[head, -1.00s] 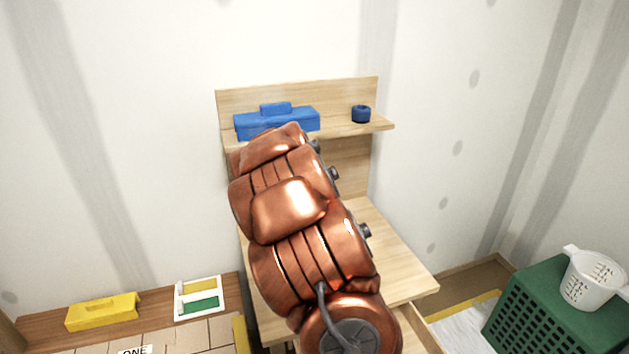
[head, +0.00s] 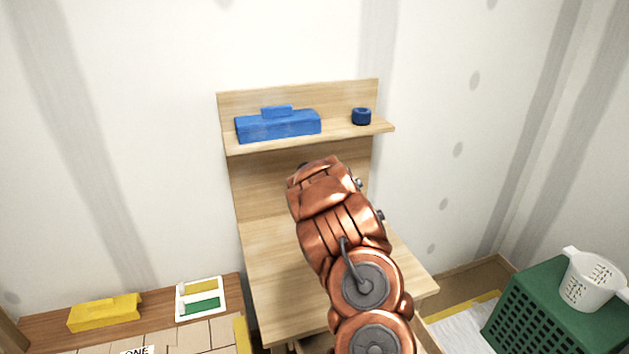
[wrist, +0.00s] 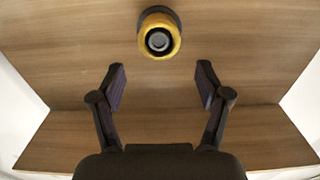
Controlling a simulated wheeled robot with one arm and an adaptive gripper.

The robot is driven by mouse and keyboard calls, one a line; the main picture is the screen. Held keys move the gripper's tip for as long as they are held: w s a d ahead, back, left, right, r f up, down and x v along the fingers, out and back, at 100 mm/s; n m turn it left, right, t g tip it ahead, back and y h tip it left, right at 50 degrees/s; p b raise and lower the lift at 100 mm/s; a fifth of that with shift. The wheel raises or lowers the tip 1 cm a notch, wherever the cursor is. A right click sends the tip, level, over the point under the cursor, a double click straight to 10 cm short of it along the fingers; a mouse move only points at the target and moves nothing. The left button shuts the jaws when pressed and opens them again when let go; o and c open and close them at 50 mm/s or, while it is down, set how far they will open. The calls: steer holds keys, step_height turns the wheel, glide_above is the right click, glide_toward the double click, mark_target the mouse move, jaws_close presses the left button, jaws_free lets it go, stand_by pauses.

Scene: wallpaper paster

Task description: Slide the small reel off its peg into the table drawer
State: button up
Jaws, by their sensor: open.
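A small yellow reel (wrist: 150,52) shows in the wrist view, at the top centre, against a wooden panel. Its middle is dark with a round grey end, which looks like the peg (wrist: 158,41). My gripper (wrist: 161,80) is open and empty, its two fingers apart below the reel in the picture and not touching it. In the head view my copper arm hides the gripper and the reel. The table drawer (head: 429,338) shows only in part at the bottom edge, right of my arm, and looks pulled out.
A wooden table (head: 277,300) has a back panel and a shelf (head: 345,133) bearing a blue box (head: 280,126) and a blue ring (head: 361,117). At left are a yellow box (head: 104,312) and a white tray (head: 201,299).

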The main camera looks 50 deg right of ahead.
steer(key=shift+p+x, duration=0.65)
steer(key=shift+x, duration=1.9)
steer(key=c, duration=1.4)
steer(key=shift+s+a+f, duration=0.1)
steer(key=shift+s+a, duration=0.05)
steer(key=shift+s, duration=0.05)
steer(key=shift+v, duration=2.25)
